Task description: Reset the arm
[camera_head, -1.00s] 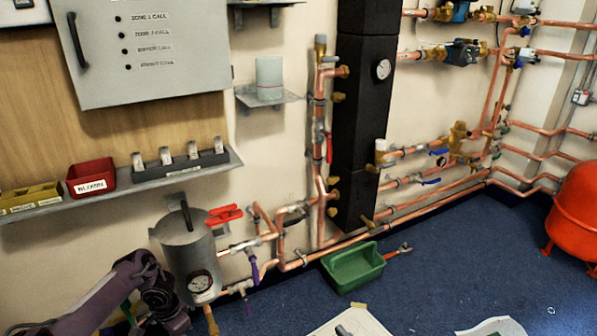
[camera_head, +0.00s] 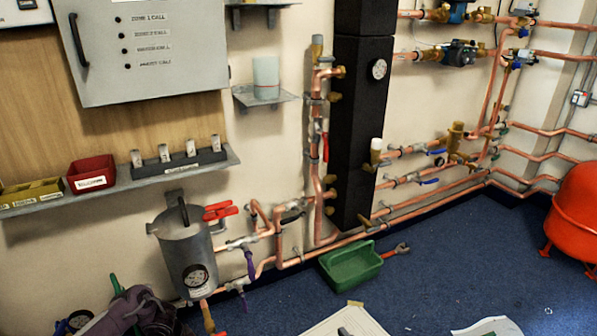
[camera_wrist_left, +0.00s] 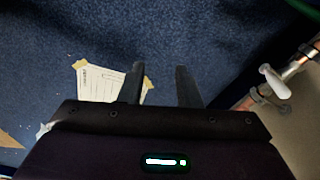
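My left arm (camera_head: 135,312) shows at the bottom left of the head view, low beside the grey cylindrical vessel; its fingers cannot be made out there. In the left wrist view my left gripper (camera_wrist_left: 160,82) has its two fingers apart with nothing between them, above blue carpet. A white paper label with yellow tape (camera_wrist_left: 100,82) lies on the carpet, partly behind the left finger in the picture. My right arm and gripper are not in view.
The grey vessel (camera_head: 188,248) and copper pipes (camera_head: 290,240) line the wall near my arm. A green tray (camera_head: 350,268) and a wrench (camera_head: 396,250) lie on the floor. A shelf (camera_head: 130,185) holds bins.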

